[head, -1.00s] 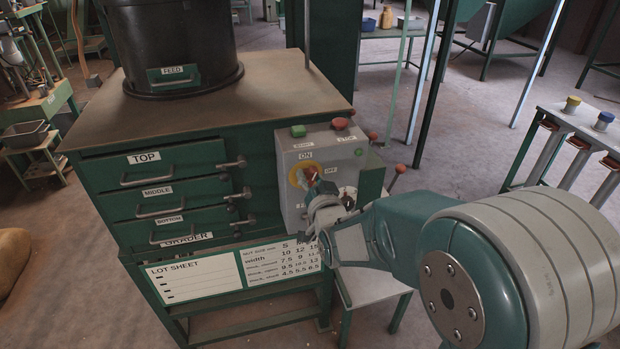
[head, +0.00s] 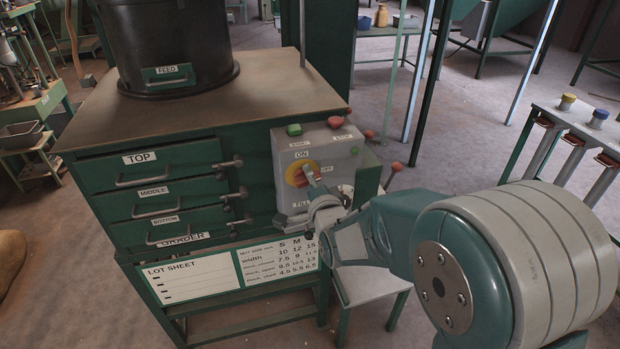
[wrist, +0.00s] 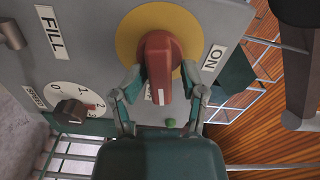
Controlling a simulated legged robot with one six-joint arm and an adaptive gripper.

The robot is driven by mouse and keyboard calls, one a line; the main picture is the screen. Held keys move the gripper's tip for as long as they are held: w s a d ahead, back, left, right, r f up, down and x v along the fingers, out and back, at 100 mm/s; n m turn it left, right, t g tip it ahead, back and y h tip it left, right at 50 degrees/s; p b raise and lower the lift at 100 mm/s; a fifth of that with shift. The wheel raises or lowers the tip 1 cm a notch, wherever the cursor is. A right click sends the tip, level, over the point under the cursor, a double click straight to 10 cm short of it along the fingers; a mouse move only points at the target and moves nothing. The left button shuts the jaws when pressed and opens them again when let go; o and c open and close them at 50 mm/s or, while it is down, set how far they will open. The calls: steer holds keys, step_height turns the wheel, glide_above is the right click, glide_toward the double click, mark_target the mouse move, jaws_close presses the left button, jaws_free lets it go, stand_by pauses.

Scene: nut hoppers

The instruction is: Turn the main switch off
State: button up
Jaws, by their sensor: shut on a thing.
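The main switch is a red handle (wrist: 160,68) on a yellow disc (wrist: 128,38), set in the front of a grey control box (head: 290,158). In the wrist view the white mark on the handle points down, away from the ON label (wrist: 213,58) and over a partly covered label. In the head view the handle (head: 298,178) lies nearly level, toward the OFF label (head: 327,168) on the right. My gripper (wrist: 160,82) is shut on the handle, one finger on each side. It also shows in the head view (head: 311,180), partly covering the handle.
A dark speed knob (wrist: 70,111) is beside the switch. Green (head: 294,130) and red (head: 336,122) buttons top the box. Drawers with latch handles (head: 232,162) stand to its left, a lot sheet board (head: 195,278) below. A bench with jars (head: 567,102) is at right.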

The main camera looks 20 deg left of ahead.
steer(key=shift+w+m, duration=0.1)
steer(key=shift+m, duration=1.2)
steer(key=shift+f, duration=0.1)
steer(key=o, duration=0.8)
steer(key=shift+c, duration=0.2)
steer(key=shift+w+a+f, duration=0.1)
steer(key=shift+w, duration=0.05)
steer(key=v, duration=1.2)
steer(key=shift+f, duration=0.15)
